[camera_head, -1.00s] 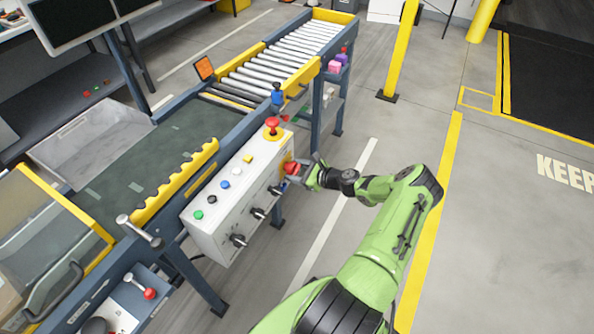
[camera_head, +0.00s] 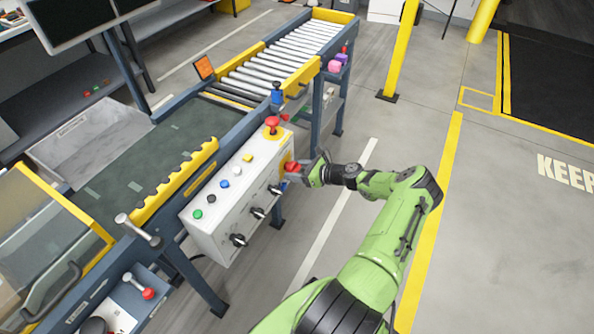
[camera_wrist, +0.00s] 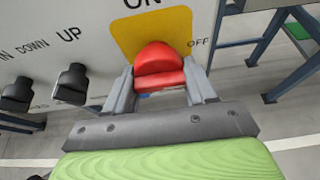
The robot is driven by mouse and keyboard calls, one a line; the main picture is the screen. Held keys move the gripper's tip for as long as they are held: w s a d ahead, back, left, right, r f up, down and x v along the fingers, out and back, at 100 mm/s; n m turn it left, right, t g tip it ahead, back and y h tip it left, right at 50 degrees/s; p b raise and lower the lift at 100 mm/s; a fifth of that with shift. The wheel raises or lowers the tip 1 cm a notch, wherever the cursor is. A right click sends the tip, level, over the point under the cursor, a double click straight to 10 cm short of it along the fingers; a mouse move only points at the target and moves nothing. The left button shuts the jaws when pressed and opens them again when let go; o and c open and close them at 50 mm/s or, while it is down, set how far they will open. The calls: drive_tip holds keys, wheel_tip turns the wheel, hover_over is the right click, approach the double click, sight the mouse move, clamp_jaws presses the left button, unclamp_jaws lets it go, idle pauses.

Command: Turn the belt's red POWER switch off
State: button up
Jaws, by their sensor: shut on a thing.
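The red POWER switch (camera_wrist: 158,66) sits on a yellow plate (camera_wrist: 124,30) on the control box's end face. "ON" is printed above the plate and "OFF" at its right. In the head view the red switch (camera_head: 291,168) is small and partly covered. My gripper (camera_wrist: 160,92) is shut on the red switch, with one grey finger on each side of it. In the head view my gripper (camera_head: 303,171) reaches the box from the right. Which mark the switch points to is not clear.
The white control box (camera_head: 235,190) carries several coloured buttons, black knobs (camera_wrist: 72,84) and a red mushroom button (camera_head: 271,124) on top. The belt (camera_head: 140,165) and roller conveyor (camera_head: 285,55) lie behind. Open floor (camera_head: 480,230) lies to the right.

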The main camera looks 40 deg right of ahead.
drive_tip(key=o, duration=1)
drive_tip(key=shift+w, duration=0.1)
drive_tip(key=shift+o, duration=0.2)
drive_tip(key=p+v, duration=0.3)
drive_tip(key=v, duration=1.2)
drive_tip(key=shift+s+r+p, duration=0.2)
drive_tip(key=shift+s+p, duration=0.1)
drive_tip(key=shift+s, duration=0.05)
drive_tip(key=shift+d, duration=0.1)
